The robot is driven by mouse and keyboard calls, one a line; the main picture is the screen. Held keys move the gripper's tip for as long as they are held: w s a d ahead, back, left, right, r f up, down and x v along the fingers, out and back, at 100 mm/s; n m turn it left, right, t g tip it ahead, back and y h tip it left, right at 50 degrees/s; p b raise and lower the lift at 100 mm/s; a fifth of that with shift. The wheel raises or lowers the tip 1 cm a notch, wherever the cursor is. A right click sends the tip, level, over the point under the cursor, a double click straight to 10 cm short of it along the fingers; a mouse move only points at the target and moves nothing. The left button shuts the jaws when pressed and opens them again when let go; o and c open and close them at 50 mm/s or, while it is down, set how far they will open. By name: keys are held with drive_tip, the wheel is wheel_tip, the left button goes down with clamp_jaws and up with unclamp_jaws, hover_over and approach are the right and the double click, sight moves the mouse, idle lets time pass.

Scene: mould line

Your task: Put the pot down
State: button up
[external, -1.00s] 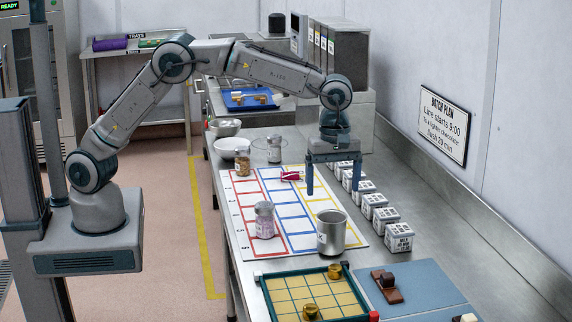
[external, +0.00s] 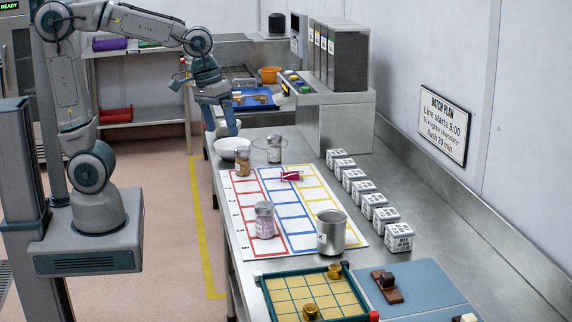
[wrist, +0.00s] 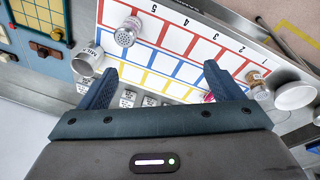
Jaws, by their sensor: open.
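A metal pot (external: 331,236) stands upright on the white grid sheet (external: 237,212), at its front right end in the yellow column. It also shows in the wrist view (wrist: 88,61), at the left with a label on its side. My gripper (external: 208,106) is open and empty. It is well away from the pot, up and to the back left, above the far end of the bench. In the wrist view its two fingers (wrist: 161,70) are spread with nothing held between them.
On the sheet stand a pink-filled jar (external: 264,222), a jar of brown pieces (external: 242,160) and a small red item (external: 291,176). Several white boxes (external: 362,193) line the right side. A teal-framed tray (external: 262,279) lies in front. A white bowl (external: 233,148) stands behind.

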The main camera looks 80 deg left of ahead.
drive_tip(key=s+a+f+m, duration=0.1)
drive_tip(key=s+f+m, duration=0.1)
drive_tip(key=s, duration=0.3)
drive_tip(key=s+a+f+m+t, duration=0.1)
drive_tip(key=s+a+f+m, duration=0.1)
drive_tip(key=s, duration=0.3)
drive_tip(key=shift+s+m+y, duration=0.3)
drive_tip(key=shift+m, duration=0.3)
